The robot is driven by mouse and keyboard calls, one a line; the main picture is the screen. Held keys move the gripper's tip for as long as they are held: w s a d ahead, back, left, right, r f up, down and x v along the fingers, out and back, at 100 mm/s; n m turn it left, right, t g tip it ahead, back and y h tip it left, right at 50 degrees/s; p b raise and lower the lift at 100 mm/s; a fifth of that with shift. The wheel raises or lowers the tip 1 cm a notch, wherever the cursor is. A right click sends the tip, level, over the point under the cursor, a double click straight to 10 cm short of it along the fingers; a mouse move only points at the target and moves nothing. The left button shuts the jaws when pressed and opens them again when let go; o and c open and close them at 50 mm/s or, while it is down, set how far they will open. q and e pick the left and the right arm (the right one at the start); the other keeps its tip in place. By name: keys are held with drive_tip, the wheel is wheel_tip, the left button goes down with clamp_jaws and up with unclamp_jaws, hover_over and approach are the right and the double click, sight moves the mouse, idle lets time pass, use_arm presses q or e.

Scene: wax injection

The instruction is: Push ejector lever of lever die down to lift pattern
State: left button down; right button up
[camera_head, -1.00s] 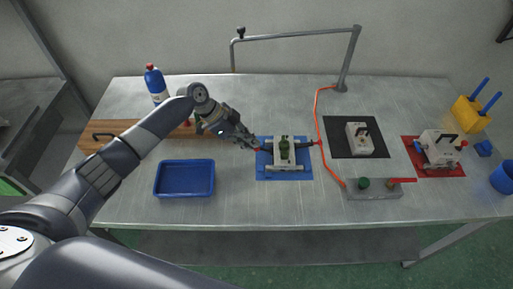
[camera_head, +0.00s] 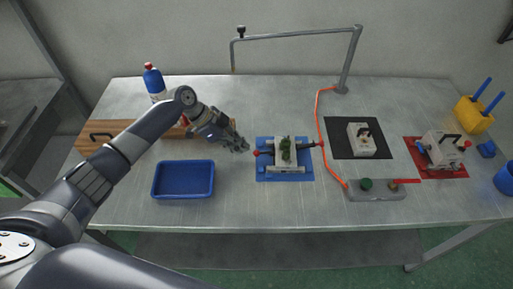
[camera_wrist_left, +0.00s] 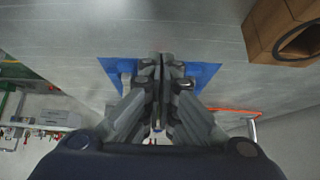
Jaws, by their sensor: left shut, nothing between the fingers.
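The lever die (camera_head: 287,168) is a pale block on a blue mat (camera_head: 302,176), right of the blue tray. A green pattern (camera_head: 286,149) shows at the die's middle. A dark lever with a red ball end (camera_head: 257,153) sticks out on the left of the die; another dark arm with a red end (camera_head: 320,144) sticks out on the right. My left gripper (camera_head: 245,148) is shut and empty, just left of the red ball, apart from it. In the left wrist view its closed fingers (camera_wrist_left: 160,85) hide most of the die over the blue mat. My right gripper is not seen.
A blue tray (camera_head: 183,195) lies left of the mat. A wooden drawer box (camera_head: 103,129) and a blue bottle (camera_head: 155,82) stand behind my left arm. An orange hose (camera_head: 320,120) runs right of the die. A black mat (camera_head: 343,147) and a red mat (camera_head: 447,172) hold other dies.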

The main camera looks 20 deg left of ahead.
use_arm(q)
drive_tip(key=shift+a+r, duration=0.1)
drive_tip(key=shift+r, duration=0.1)
drive_tip(key=v, duration=1.1)
drive_tip(key=shift+a+r, duration=0.25)
